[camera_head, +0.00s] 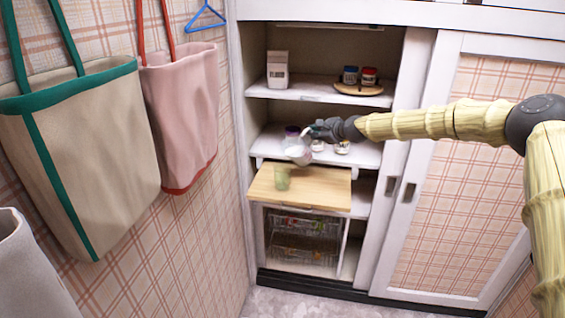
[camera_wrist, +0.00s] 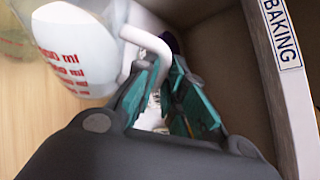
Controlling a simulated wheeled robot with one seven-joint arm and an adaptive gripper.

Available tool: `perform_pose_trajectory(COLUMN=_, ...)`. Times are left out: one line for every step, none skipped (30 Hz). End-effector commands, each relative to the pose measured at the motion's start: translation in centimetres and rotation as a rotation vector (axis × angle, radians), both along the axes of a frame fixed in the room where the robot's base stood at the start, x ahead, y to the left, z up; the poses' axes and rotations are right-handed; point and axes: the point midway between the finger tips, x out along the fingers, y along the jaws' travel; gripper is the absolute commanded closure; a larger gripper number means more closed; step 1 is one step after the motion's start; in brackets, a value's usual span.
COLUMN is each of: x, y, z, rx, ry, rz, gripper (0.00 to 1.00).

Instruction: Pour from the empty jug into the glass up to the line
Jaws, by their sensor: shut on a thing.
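The jug (camera_head: 299,154) is clear with a white handle and red ml markings, which show in the wrist view (camera_wrist: 72,45). It hangs above the back of the pull-out wooden board, seemingly a little tilted. Its lower part looks white inside, so it does not look empty. My gripper (camera_head: 313,132) is shut on the jug's handle; its teal fingers (camera_wrist: 163,78) show beside the handle. The greenish glass (camera_head: 282,178) stands upright on the board, below and left of the jug. It is blurred at the wrist view's upper left (camera_wrist: 14,38). Its line cannot be made out.
The wooden board (camera_head: 325,190) has free room right of the glass. Behind it, a shelf holds a purple-topped container (camera_head: 291,131) and small white items (camera_head: 342,147). A shelf edge labelled BAKING (camera_wrist: 280,33) is close on the right. A wire basket (camera_head: 305,235) sits below.

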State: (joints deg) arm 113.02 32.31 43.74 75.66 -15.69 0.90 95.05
Motion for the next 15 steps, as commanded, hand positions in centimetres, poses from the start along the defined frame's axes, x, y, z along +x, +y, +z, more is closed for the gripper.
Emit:
perform_pose_trajectory(x=-0.1, y=0.2, z=0.7, rx=-0.013, ry=-0.01, rz=0.001, gripper=1.0)
perform_pose_trajectory(x=-0.1, y=0.3, z=0.9, rx=-0.019, ry=-0.014, rz=0.001, gripper=1.0)
perform_pose_trajectory(x=-0.2, y=0.4, z=1.1, rx=-0.029, ry=-0.02, rz=0.0, gripper=1.0)
perform_pose_trajectory(x=-0.2, y=0.5, z=1.0, rx=-0.034, ry=-0.024, rz=0.0, gripper=1.0)
perform_pose_trajectory(x=-0.3, y=0.6, z=1.1, rx=-0.04, ry=-0.026, rz=0.001, gripper=1.0)
perform_pose_trajectory(x=-0.3, y=0.6, z=1.2, rx=-0.047, ry=-0.032, rz=0.001, gripper=1.0)
perform_pose_trajectory(x=-0.3, y=0.7, z=1.3, rx=-0.052, ry=-0.035, rz=0.001, gripper=1.0)
perform_pose_trajectory(x=-0.4, y=0.7, z=1.3, rx=-0.056, ry=-0.039, rz=0.001, gripper=1.0)
perform_pose_trajectory(x=-0.4, y=0.7, z=1.4, rx=-0.062, ry=-0.042, rz=0.001, gripper=1.0)
perform_pose_trajectory(x=-0.4, y=0.7, z=1.4, rx=-0.065, ry=-0.044, rz=0.001, gripper=1.0)
perform_pose_trajectory(x=-0.4, y=0.7, z=1.4, rx=-0.068, ry=-0.046, rz=0.0, gripper=1.0)
perform_pose_trajectory(x=-0.5, y=0.8, z=1.5, rx=-0.072, ry=-0.048, rz=0.001, gripper=1.0)
perform_pose_trajectory(x=-0.5, y=0.8, z=1.6, rx=-0.075, ry=-0.05, rz=0.0, gripper=1.0)
perform_pose_trajectory(x=-0.5, y=0.8, z=1.6, rx=-0.078, ry=-0.053, rz=0.001, gripper=1.0)
perform_pose_trajectory(x=-0.5, y=0.9, z=1.8, rx=-0.083, ry=-0.056, rz=0.001, gripper=1.0)
